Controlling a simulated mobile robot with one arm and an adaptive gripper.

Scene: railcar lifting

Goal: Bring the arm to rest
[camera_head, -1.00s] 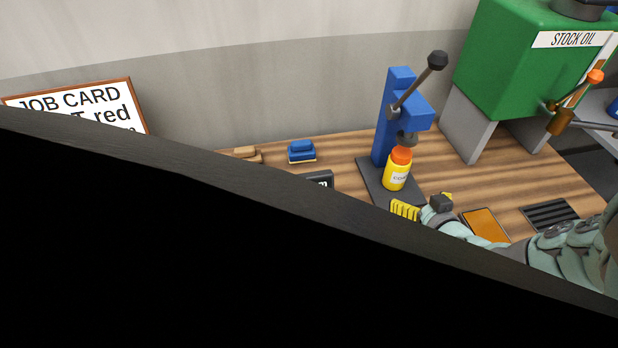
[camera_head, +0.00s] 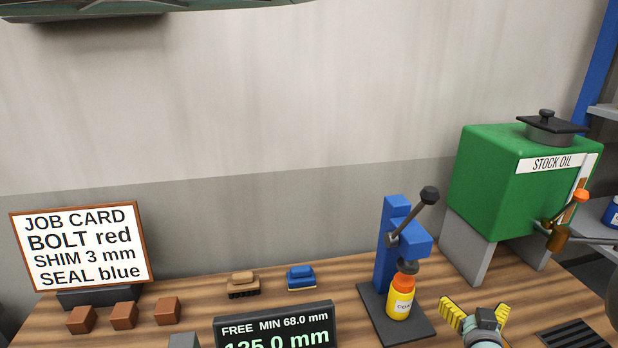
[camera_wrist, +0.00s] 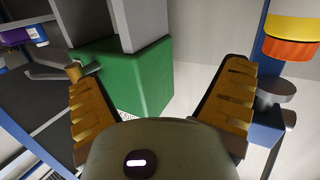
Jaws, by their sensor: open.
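My gripper (camera_head: 478,314) is at the lower right of the head view, over the wooden bench to the right of the blue press. Its yellow fingers are spread apart with nothing between them. In the wrist view, my gripper (camera_wrist: 165,100) also shows both fingers wide apart and empty. Beyond them are the green stock oil tank (camera_wrist: 140,75) and part of the press with the bottle's yellow and orange top at the right edge. The rest of my arm is mostly out of the picture.
A blue press (camera_head: 390,245) holds an orange-capped yellow bottle (camera_head: 400,300). The green tank (camera_head: 490,175) with its tap stands at the right. A readout (camera_head: 275,328), job card (camera_head: 82,245), brown blocks (camera_head: 123,315) and two brushes (camera_head: 300,277) occupy the left and middle.

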